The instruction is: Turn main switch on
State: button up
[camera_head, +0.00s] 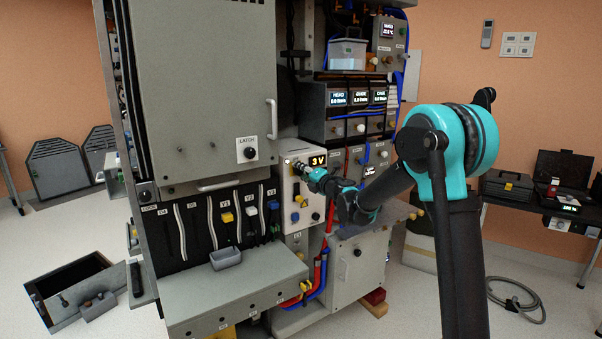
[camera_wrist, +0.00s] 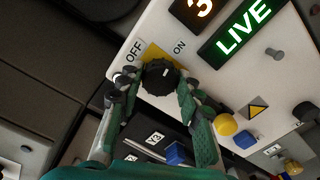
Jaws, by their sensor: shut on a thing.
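The main switch is a black ribbed knob (camera_wrist: 160,74) on a yellow plate, between the labels OFF and ON on a white panel (camera_head: 291,209). My gripper (camera_wrist: 157,83) is shut on the knob, one finger on each side of it. In the head view my gripper (camera_head: 308,171) reaches the panel from the right and hides the knob. Which label the knob points at cannot be told. A green LIVE display (camera_wrist: 243,27) is lit beside the switch.
A grey cabinet door (camera_head: 205,85) with a latch knob (camera_head: 247,150) stands to the left.

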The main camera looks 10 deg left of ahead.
jog(key=shift+m, duration=1.1)
jog(key=o, duration=1.2)
jog(key=shift+c, duration=0.2)
jog(key=shift+s+d, duration=0.1)
jog(key=shift+d, duration=0.05)
jog(key=v, duration=1.1)
jog(key=shift+s+d, duration=0.25)
jog(key=shift+s, duration=0.05)
jog(key=shift+m, duration=0.3)
